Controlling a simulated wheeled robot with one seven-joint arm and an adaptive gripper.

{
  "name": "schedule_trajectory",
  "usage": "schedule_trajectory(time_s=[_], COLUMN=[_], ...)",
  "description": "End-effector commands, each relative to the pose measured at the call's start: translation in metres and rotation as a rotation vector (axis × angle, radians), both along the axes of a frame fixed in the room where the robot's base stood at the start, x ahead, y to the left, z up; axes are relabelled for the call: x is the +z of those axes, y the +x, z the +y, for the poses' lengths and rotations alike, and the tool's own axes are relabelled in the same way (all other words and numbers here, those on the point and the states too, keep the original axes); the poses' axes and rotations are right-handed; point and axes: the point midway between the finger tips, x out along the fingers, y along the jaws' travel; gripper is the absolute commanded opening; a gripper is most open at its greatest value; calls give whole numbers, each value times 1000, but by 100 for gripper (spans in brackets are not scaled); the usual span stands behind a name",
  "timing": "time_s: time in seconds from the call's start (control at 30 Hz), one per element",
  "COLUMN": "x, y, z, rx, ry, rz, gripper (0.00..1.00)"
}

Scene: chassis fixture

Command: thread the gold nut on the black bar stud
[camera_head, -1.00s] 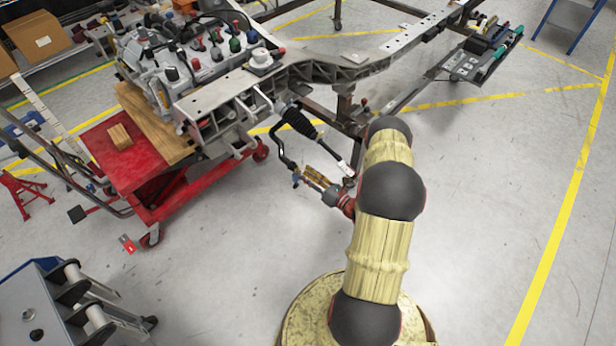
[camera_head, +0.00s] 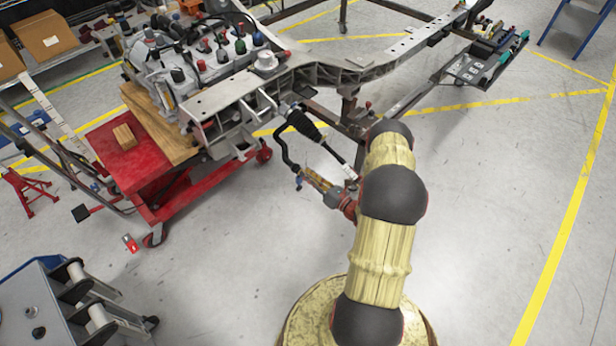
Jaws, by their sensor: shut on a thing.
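The black bar (camera_head: 283,145) curves down from the front of the chassis frame. Its lower end, with a small blue part (camera_head: 298,184), is at the tips of my gripper (camera_head: 304,178). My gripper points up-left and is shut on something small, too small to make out. The gold nut cannot be told apart from the gold-coloured fingers at this size. I cannot tell whether the fingertips touch the bar's stud or sit just beside it.
A black bellows rod (camera_head: 305,124) runs close above my gripper. The grey chassis frame (camera_head: 220,97) and red lift cart (camera_head: 135,165) stand at left. A wooden block (camera_head: 124,137) lies on the cart. A grey roller stand (camera_head: 50,310) is at lower left. Open floor lies below my gripper.

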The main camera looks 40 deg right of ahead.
Motion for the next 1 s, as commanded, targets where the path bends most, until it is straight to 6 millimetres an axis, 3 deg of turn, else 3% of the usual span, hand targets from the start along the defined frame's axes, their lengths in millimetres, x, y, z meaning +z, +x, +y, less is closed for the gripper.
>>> schedule_trajectory(time_s=[0.57,1.0], x=[0,-2], y=[0,1], z=[-2,-3], rx=[-4,-4], ry=[5,504], rz=[0,40], gripper=[0,0])
